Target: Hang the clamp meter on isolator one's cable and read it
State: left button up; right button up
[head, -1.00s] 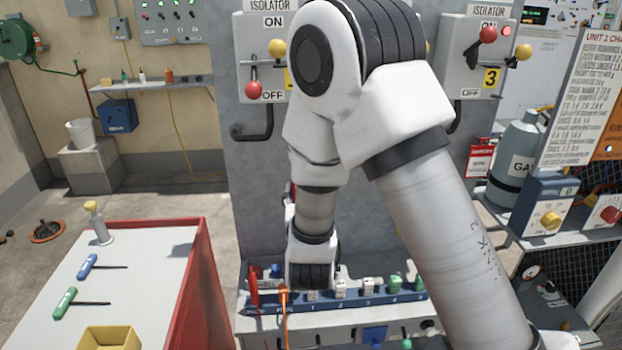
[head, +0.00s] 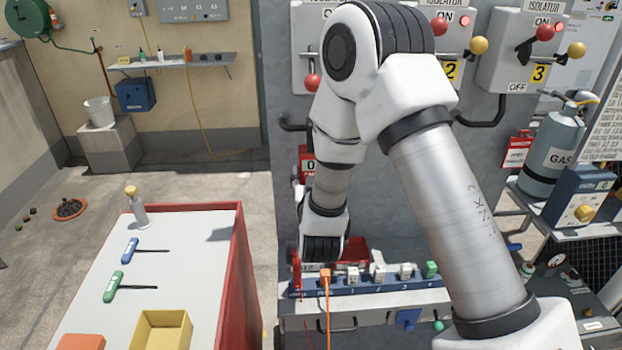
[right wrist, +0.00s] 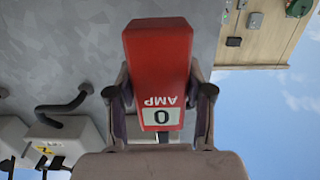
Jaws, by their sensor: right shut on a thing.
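My right gripper (right wrist: 162,105) is shut on the clamp meter (right wrist: 158,55), a red body with a white "0" display and "AMP", upside down in the right wrist view. In the head view the meter (head: 307,153) shows partly behind my arm, in front of the grey panel. The leftmost isolator (head: 303,50) is partly covered by my arm, its number hidden. A black bent cable (head: 292,126) comes out below it, left of and higher than the meter. The meter looks apart from it. A black cable (right wrist: 62,110) also shows left of the meter in the right wrist view. My left gripper is out of view.
Isolators two (head: 450,72) and three (head: 500,62) stand to the right. A blue rack (head: 385,285) with several plugs lies below. A red-sided bench (head: 240,265) with screwdrivers and a yellow bin (head: 162,330) is at left. A gas bottle (head: 550,150) stands at right.

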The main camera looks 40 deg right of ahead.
jog(key=shift+w+d+r, duration=0.15)
jog(key=shift+w+d, duration=0.45)
jog(key=w+f, duration=0.1)
jog(key=w+d, duration=0.1)
jog(key=shift+w+d+f+b, duration=0.15)
jog(key=shift+w+f+b, duration=0.15)
jog(key=shift+w+f, duration=0.1)
jog(key=o, duration=1.4)
jog(key=shift+s, duration=0.1)
